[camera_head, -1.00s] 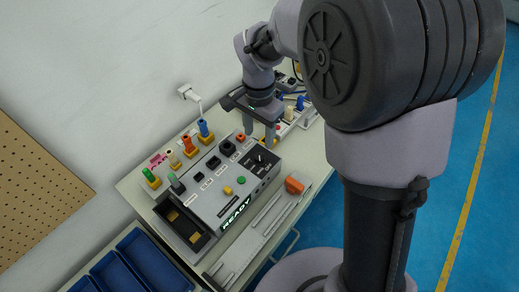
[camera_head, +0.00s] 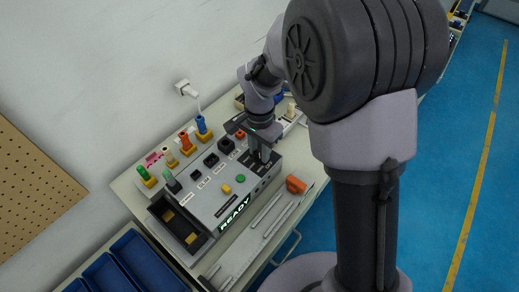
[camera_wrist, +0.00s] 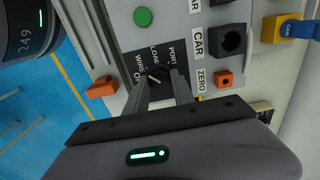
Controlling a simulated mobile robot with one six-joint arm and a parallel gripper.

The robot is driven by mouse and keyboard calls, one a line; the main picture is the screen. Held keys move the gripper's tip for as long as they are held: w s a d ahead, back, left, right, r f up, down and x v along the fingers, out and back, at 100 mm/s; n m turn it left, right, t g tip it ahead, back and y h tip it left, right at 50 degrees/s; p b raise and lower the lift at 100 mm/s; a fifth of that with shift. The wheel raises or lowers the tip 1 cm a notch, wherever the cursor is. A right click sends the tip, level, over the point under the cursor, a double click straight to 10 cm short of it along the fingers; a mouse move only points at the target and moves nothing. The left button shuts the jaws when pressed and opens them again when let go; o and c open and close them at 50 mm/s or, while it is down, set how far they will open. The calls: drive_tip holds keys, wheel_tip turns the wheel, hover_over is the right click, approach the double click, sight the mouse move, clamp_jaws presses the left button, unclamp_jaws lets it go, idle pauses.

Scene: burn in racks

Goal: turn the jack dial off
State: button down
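The jack dial (camera_wrist: 159,74) is a small dark knob with a white pointer mark on a black labelled panel (camera_wrist: 137,60) of the grey test box. My gripper (camera_wrist: 161,80) is over this panel. Its two fingers stand close on either side of the dial and appear shut on it, hiding part of the knob and some of the lettering. In the head view my gripper (camera_head: 260,155) points down at the right end of the box (camera_head: 208,205), and the dial is hidden behind the fingers.
The box also bears a green button (camera_head: 241,179), a yellow button (camera_head: 226,189) and a lit READY display (camera_head: 235,213). Coloured plugs, including a blue one (camera_head: 202,125), stand behind it. An orange block (camera_head: 296,184) lies in front. Blue bins (camera_head: 145,262) are at lower left.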

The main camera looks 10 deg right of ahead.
drive_tip(key=shift+n, duration=0.3)
drive_tip(key=n+p, duration=0.2)
drive_tip(key=n, duration=0.1)
drive_tip(key=shift+r+n, duration=0.1)
drive_tip(key=shift+n, duration=0.2)
drive_tip(key=n+p, duration=0.2)
drive_tip(key=n, duration=0.2)
drive_tip(key=shift+n, duration=0.3)
idle(0.4)
drive_tip(key=c, duration=1.1)
unclamp_jaws()
drive_tip(key=shift+o, duration=0.2)
